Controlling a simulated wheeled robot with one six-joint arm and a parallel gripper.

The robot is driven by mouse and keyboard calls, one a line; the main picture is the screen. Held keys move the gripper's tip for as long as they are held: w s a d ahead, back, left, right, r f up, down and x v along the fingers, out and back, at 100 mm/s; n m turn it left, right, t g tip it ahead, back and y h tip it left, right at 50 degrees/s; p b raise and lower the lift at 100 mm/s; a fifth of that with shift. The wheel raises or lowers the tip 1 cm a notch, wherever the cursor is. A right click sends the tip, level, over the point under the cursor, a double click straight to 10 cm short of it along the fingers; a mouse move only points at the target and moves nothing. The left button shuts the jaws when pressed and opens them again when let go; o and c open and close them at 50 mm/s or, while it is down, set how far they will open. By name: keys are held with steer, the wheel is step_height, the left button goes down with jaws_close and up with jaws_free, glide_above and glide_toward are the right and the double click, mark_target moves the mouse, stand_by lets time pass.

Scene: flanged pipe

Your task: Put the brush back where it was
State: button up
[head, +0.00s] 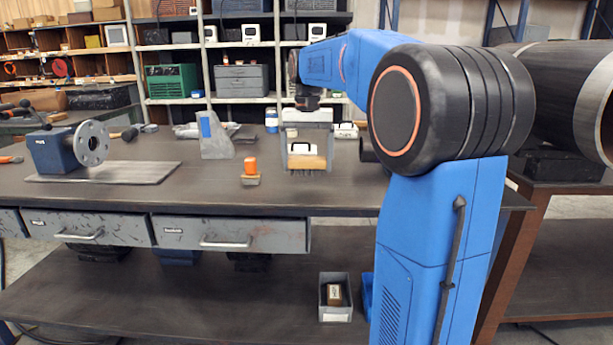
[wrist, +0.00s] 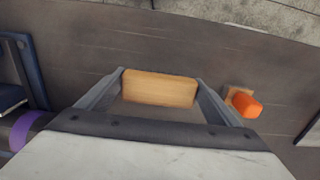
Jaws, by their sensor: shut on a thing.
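My gripper (head: 307,150) reaches down over the workbench and is shut on the brush (head: 307,162), a pale wooden block with dark bristles below it. In the wrist view the brush (wrist: 160,88) lies crosswise between the two grey fingers of my gripper (wrist: 158,95). The bristles are hidden there. In the head view the brush is at or just above the bench top; I cannot tell if it touches.
A small orange-topped block (head: 250,171) stands left of my gripper; it also shows in the wrist view (wrist: 243,103). A grey angled block (head: 215,137) and a blue flange fixture (head: 62,150) stand farther left. The bench front (head: 300,195) is clear.

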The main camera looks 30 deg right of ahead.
mark_target(307, 174)
steer(key=shift+f, duration=2)
steer(key=o, duration=0.9)
steer(key=shift+f, duration=0.15)
step_height(307, 174, up, 12)
steer(key=shift+d+r, duration=0.1)
steer(key=shift+r, duration=0.05)
steer(key=s+a+f+n+t, duration=0.1)
steer(key=s+a+f+n, duration=0.1)
steer(key=s+a+f, duration=0.3)
steer(key=s+a+f+n+t, duration=0.2)
steer(key=s+a+f, duration=0.3)
steer(key=s+f, duration=0.7)
steer(key=s+a+f+n+t, duration=0.1)
steer(key=s+a+f+n, duration=0.1)
steer(key=s+a+f, duration=0.3)
steer(key=s+f, duration=0.4)
steer(key=s, duration=0.3)
steer(key=shift+s+a+f+n+t, duration=0.2)
steer(key=shift+s+n+t, duration=0.1)
steer(key=shift+n+t, duration=0.1)
